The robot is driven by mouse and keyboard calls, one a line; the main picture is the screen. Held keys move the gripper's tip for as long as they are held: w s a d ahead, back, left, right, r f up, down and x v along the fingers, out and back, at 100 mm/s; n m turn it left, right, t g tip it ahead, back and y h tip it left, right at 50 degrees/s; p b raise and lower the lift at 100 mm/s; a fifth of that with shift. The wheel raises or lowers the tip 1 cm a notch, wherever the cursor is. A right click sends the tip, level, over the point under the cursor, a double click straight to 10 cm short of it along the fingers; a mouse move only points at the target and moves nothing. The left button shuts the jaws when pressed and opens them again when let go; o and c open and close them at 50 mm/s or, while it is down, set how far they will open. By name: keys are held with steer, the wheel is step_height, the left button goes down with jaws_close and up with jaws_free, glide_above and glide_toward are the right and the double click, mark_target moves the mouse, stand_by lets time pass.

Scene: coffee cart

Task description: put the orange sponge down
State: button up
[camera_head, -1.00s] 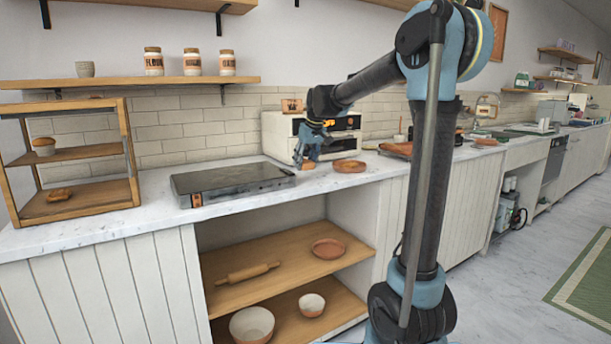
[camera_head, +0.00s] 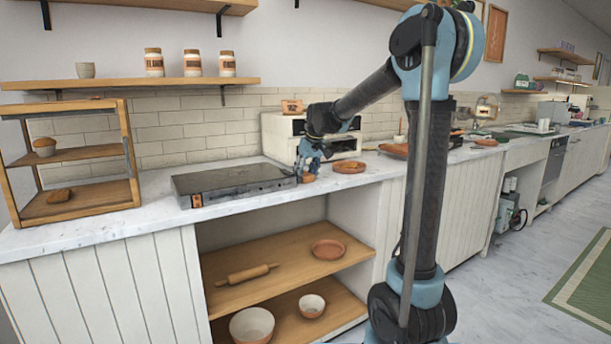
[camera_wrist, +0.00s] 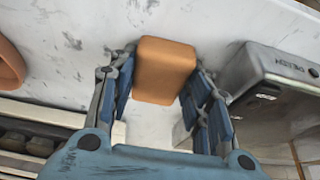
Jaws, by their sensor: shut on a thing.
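The orange sponge (camera_wrist: 165,70) is a rounded block between the two blue fingers of my gripper (camera_wrist: 162,78) in the wrist view. My gripper is shut on it. In the head view my gripper (camera_head: 308,165) points down at the counter, and a small part of the sponge (camera_head: 308,178) shows under the fingertips. It is at or just above the white marble counter (camera_head: 240,208); I cannot tell whether it touches. The fingers hide part of the sponge's sides.
A dark flat hot plate (camera_head: 232,183) lies just left of the sponge. A terracotta plate (camera_head: 349,167) lies just right of it. A white oven-like machine (camera_head: 280,138) stands behind. A wooden display shelf (camera_head: 132,160) stands at the far left. Bare marble shows in front.

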steer(key=shift+s+f, duration=0.25)
steer(key=shift+f, duration=0.1)
steer(key=o, duration=1)
steer(key=shift+f, duration=0.15)
steer(key=shift+w+f, duration=0.2)
steer(key=shift+w, duration=0.05)
steer(key=shift+r, duration=0.25)
steer(key=shift+r, duration=0.1)
steer(key=shift+r, duration=0.25)
steer(key=v, duration=1.7)
steer(key=shift+s+r, duration=0.2)
steer(key=shift+r, duration=0.1)
